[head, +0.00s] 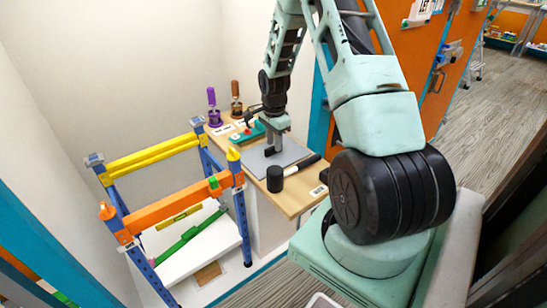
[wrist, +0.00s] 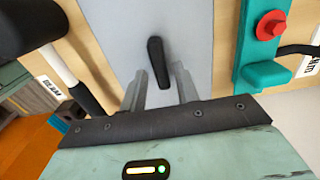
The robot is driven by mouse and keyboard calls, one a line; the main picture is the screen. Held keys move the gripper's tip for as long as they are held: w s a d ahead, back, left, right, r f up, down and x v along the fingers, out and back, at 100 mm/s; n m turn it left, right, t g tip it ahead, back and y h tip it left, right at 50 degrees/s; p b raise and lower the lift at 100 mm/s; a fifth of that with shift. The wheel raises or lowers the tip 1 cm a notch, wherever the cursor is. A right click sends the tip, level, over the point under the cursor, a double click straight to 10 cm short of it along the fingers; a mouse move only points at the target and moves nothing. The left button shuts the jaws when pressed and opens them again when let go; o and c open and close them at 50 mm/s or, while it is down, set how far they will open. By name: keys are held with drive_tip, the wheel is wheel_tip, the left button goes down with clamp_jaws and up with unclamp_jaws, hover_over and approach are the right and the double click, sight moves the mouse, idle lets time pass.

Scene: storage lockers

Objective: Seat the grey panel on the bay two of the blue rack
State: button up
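The grey panel (head: 292,154) lies flat on a wooden worktop, with a black upright handle (head: 269,151) on it. The wrist view shows the panel (wrist: 118,30) and its handle (wrist: 157,62) up close. My gripper (wrist: 159,82) is open, its two fingers apart with the handle in line with the gap, just beyond the fingertips. In the head view my gripper (head: 273,140) points down over the panel. The blue rack (head: 241,215) stands left of the worktop, with blue posts, yellow rear beams and orange front beams. Bay labels are not readable.
A black-headed mallet (head: 275,179) lies at the panel's near edge. A teal tool with a red knob (wrist: 271,25) lies right of the panel in the wrist view. Purple-handled (head: 214,108) and brown-handled (head: 236,101) tools stand behind. A green bar (head: 188,238) crosses the rack low down.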

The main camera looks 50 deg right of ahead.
sight(273, 146)
drive_tip(key=shift+a+f, duration=0.1)
drive_tip(key=shift+f, duration=0.7)
clamp_jaws()
wheel_tip(273, 146, up, 7)
drive_tip(key=p, duration=0.6)
drive_tip(key=shift+r, duration=0.2)
drive_tip(key=shift+f, duration=0.15)
